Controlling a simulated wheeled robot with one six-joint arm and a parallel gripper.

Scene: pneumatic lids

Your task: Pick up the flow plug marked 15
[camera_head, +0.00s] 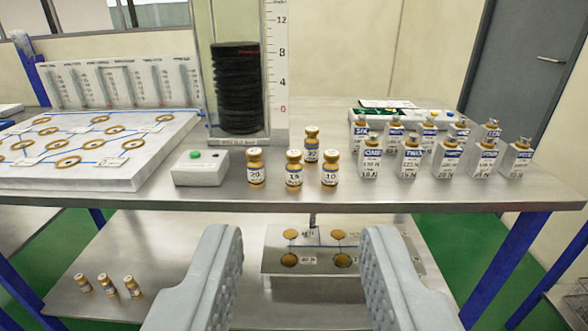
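Several brass-coloured flow plugs with white labels stand upright on the steel table, right of a small white box. The front middle plug (294,176) has a label that looks like 15. The plug to its left (256,174) looks like 20, and the plug to its right (330,174) looks like 10. Another plug (312,146) stands just behind, its label hard to read. My gripper (300,238) is open and empty. Its two grey fingers are wide apart at the bottom of the picture, below the table edge in view, with the plugs beyond them.
The white button box (200,169) sits left of the plugs. Labelled metal weights (411,162) stand to the right. A clear column with black discs (238,90) rises behind. The lower shelf holds a metal box (280,262) and three small plugs (107,285).

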